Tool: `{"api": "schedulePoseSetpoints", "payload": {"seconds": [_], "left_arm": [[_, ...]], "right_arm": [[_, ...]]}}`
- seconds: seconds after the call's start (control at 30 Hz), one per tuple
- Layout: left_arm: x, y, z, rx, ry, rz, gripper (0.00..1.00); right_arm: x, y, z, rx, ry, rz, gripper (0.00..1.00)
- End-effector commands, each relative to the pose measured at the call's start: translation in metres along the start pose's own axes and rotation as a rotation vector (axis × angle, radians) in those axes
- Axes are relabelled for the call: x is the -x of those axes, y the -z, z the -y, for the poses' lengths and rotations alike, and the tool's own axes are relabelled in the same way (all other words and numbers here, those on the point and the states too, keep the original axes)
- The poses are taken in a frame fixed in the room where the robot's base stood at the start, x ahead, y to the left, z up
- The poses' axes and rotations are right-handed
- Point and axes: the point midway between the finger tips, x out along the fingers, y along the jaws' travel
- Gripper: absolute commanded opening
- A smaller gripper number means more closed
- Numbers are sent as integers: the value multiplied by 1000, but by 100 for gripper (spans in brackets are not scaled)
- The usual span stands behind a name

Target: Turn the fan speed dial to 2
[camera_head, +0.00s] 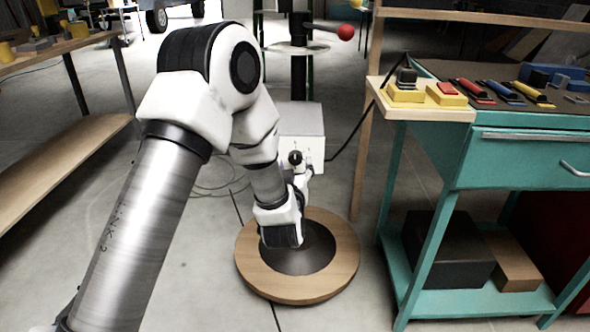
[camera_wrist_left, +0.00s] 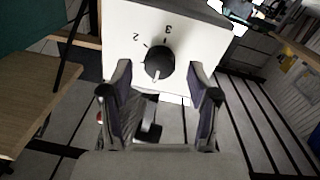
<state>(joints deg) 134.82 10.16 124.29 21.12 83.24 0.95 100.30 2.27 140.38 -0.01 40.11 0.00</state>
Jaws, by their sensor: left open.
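The black round fan speed dial (camera_wrist_left: 159,62) sits on the white face of a control box (camera_wrist_left: 120,25). A small white mark on the dial points down in the wrist view, away from the printed 2 and 3. These numerals show above the dial, 2 at the upper left and 3 near the top, and appear upside down. My left gripper (camera_wrist_left: 160,74) is open, with one finger on each side of the dial; I cannot tell whether they touch it. In the head view my left gripper (camera_head: 301,174) is at the front of the white box (camera_head: 303,122), beside the dial (camera_head: 295,157).
A round wooden base (camera_head: 262,277) stands on the floor below my gripper. A teal workbench (camera_head: 500,160) with tools is at the right, with a wooden shelf (camera_head: 440,112) holding yellow switch boxes. A wooden table (camera_head: 40,52) is at the left. Grey floor lies between.

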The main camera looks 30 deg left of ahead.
Motion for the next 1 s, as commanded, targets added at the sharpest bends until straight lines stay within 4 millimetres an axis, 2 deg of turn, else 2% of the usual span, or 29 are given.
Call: {"api": "schedulePoseSetpoints", "payload": {"seconds": [0.1,0.33,0.37,0.5,0.53,0.77,1.0], "left_arm": [[-11,-1,0,0,0,0,60],[-13,0,0,-1,-1,2,60],[-13,0,0,-1,-1,2,53],[-13,0,0,-1,-1,2,4],[-13,0,0,-1,-1,2,0],[-13,0,0,-5,-1,1,0],[-13,2,0,-61,0,4,0]], "right_arm": [[-3,0,0,0,0,0,0],[-2,0,0,0,0,0,0],[-2,0,0,0,0,0,0],[-2,0,0,0,0,0,0],[-2,0,0,0,0,0,0],[-2,0,0,0,0,1,0],[8,0,0,0,0,0,0]]}}
